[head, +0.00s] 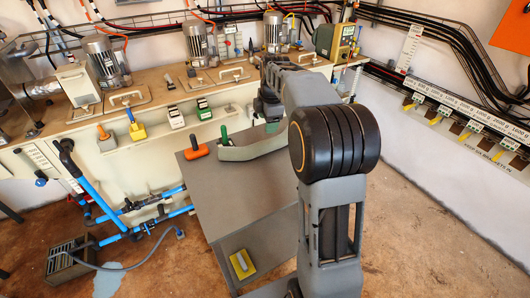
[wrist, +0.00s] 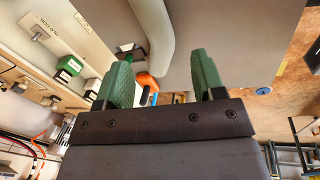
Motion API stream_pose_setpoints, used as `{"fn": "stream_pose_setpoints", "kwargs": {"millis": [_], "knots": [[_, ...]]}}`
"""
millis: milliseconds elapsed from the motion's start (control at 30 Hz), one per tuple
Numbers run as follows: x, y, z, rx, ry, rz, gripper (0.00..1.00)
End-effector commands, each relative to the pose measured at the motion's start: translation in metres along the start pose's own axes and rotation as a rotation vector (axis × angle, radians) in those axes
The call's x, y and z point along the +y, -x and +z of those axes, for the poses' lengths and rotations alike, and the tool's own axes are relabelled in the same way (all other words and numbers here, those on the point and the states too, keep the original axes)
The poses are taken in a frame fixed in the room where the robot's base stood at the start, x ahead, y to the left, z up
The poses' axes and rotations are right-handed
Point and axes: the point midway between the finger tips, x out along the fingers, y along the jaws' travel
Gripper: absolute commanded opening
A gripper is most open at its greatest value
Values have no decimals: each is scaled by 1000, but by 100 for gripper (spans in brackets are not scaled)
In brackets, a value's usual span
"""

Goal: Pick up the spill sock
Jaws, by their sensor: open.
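The spill sock (head: 250,149) is a long, grey-green, slightly curved roll lying on the grey cabinet top (head: 225,185). Its right end is partly hidden by my arm and gripper in the head view. My gripper (head: 272,126) is at the sock's right end in that view. In the wrist view my gripper (wrist: 161,62) has its two green fingers wide apart with nothing held. The spill sock (wrist: 154,35) runs between and beyond the fingers there, nearer the left finger. I cannot tell whether a finger touches it.
An orange-handled tool (head: 196,150) and a green-handled tool (head: 223,136) lie close to the sock's left end. A wooden bench (head: 150,97) with motors stands behind. A yellow pad (head: 242,264) is low at the cabinet. Blue pipes (head: 95,195) are at left.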

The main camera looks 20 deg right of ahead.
Motion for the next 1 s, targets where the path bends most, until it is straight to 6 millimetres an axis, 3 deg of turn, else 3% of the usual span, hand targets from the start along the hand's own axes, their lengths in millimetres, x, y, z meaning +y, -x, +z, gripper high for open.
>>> {"fn": "stream_pose_setpoints", "kwargs": {"millis": [33,200,600,1000], "knots": [[7,-13,7,1,51,-5,63],[20,-33,18,6,178,-13,63],[22,-99,20,7,206,-14,63],[23,-120,20,7,205,-12,63]]}}
